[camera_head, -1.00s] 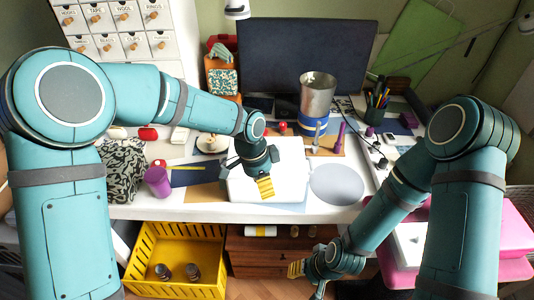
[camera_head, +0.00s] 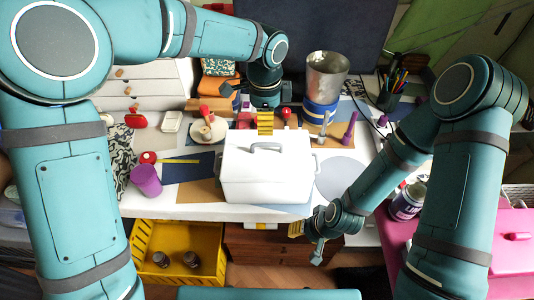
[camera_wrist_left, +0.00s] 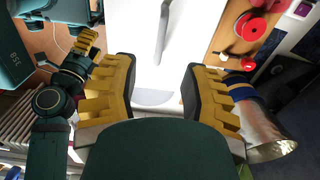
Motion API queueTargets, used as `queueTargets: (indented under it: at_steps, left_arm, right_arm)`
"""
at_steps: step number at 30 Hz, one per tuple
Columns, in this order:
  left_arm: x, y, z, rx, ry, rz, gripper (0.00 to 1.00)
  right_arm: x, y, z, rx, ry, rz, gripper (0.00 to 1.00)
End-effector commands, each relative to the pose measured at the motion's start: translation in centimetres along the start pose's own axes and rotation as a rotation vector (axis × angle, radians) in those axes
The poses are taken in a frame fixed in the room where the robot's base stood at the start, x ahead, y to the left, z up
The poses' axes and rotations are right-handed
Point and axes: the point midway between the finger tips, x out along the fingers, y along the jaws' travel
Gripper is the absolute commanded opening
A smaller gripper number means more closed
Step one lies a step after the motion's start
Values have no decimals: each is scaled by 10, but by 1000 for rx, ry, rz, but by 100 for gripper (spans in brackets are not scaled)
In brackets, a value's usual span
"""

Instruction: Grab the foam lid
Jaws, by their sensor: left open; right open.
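A white foam box (camera_head: 265,184) stands on the white desk, and its lid (camera_head: 240,145) sits on top with a grey handle (camera_head: 270,147). In the left wrist view the white lid (camera_wrist_left: 140,30) lies beyond the fingers, with the handle (camera_wrist_left: 162,33) running away from me. My left gripper (camera_head: 265,122) is open and empty at the far edge of the lid; its two yellow-padded fingers (camera_wrist_left: 160,82) are spread apart. My right gripper (camera_head: 305,236) is open and empty, low in front of the desk, right of the box.
A metal container with a blue band (camera_head: 326,75) stands behind the box to the right. A yellow crate (camera_head: 150,240) is below the desk, and a pink case (camera_head: 510,235) is at the right.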

Motion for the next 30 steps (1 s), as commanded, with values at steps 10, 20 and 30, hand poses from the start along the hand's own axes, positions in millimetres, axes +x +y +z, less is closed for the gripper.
queueTargets:
  at_steps: [10, 20, 30]
  left_arm:
    - [41, 0, 0, -2, 0, 0, 45]
    - [76, 2, -4, 0, -1, 3, 45]
    - [92, 1, -4, -2, 0, -1, 45]
  right_arm:
    - [10, 4, -2, -1, 6, 0, 47]
    - [22, 8, -3, -2, 12, 1, 47]
    - [25, 9, -4, -2, 14, 1, 47]
